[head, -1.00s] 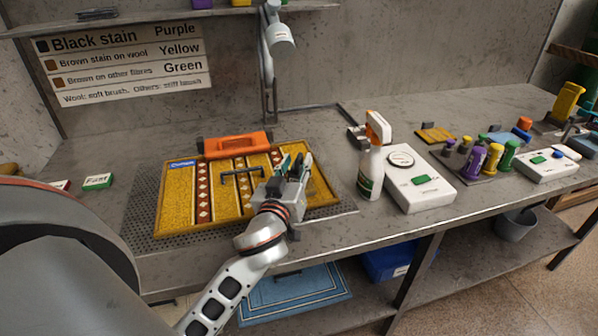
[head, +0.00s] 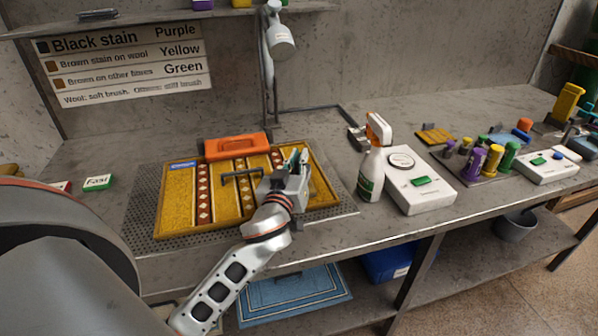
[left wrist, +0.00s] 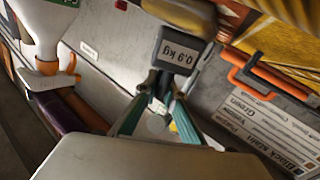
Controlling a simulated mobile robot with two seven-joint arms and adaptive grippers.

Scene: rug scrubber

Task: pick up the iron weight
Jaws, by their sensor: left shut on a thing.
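The iron weight (left wrist: 178,50), a dark block with a pale "0.9 kg" label, shows in the left wrist view at the tips of my left gripper (left wrist: 160,85). The teal fingers are shut on its narrow dark part. In the head view my left gripper (head: 296,163) is over the right part of the yellow patterned rug (head: 203,205); the weight is hidden there by the gripper. I cannot tell whether the weight touches the rug. My right gripper is not in view.
An orange handled object (head: 236,146) lies at the rug's back edge, and a dark bar handle (head: 240,174) is left of my gripper. A spray bottle (head: 371,168) and a white scale-like device (head: 420,183) stand to the right. Free bench lies behind the rug.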

